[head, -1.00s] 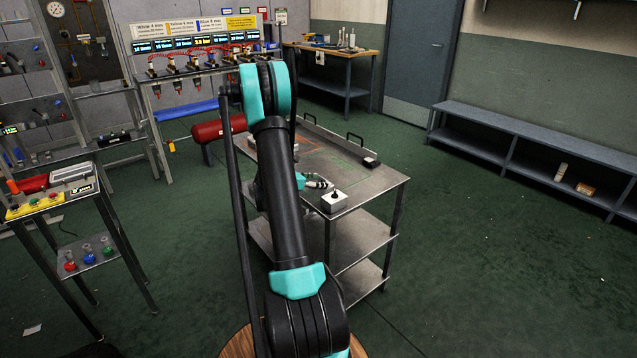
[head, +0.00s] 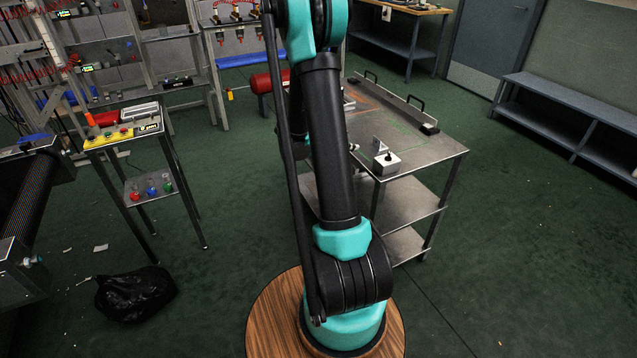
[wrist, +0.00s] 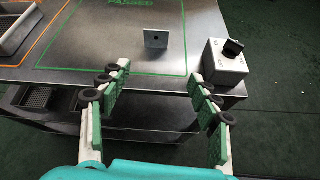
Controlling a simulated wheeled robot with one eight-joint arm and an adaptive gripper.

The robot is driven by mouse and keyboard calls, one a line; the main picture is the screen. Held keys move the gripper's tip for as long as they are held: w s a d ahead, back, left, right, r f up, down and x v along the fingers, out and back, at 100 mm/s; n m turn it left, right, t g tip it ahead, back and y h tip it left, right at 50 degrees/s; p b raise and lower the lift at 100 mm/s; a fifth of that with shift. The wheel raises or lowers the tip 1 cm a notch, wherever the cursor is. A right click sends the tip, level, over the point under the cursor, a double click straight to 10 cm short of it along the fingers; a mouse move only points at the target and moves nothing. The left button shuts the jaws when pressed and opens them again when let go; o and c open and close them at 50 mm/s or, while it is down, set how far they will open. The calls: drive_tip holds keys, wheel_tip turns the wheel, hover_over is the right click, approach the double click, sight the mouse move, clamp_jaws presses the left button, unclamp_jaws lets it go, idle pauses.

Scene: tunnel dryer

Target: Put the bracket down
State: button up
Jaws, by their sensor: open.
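The bracket (wrist: 157,39) is a small grey plate with a dark hole. It stands upright on the metal cart top, inside the green outline marked PASSED (wrist: 120,5) in the wrist view. It also shows in the head view (head: 379,145), just behind the white switch box. My gripper (wrist: 150,79) is open and empty, at the cart's near edge. Its fingers, with green pads and black rings, are spread wide and apart from the bracket.
A white box with a black knob (wrist: 225,65) stands on the cart right of the outline; it also shows in the head view (head: 386,165). A grey tray (wrist: 17,28) lies within an orange outline at left. A button stand (head: 122,137) and black bag (head: 136,293) are farther left.

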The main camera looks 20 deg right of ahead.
drive_tip(key=s+a+f+m+t+y, duration=0.1)
drive_tip(key=s+a+m+y, duration=1.1)
drive_tip(key=s+a, duration=1.3)
drive_tip(key=a+m+t, duration=0.1)
drive_tip(key=m, duration=0.4)
drive_tip(key=shift+s+a+f+t, duration=0.15)
drive_tip(key=shift+a+f+t, duration=0.15)
drive_tip(key=shift+a+f, duration=0.1)
drive_tip(key=shift+c, duration=0.6)
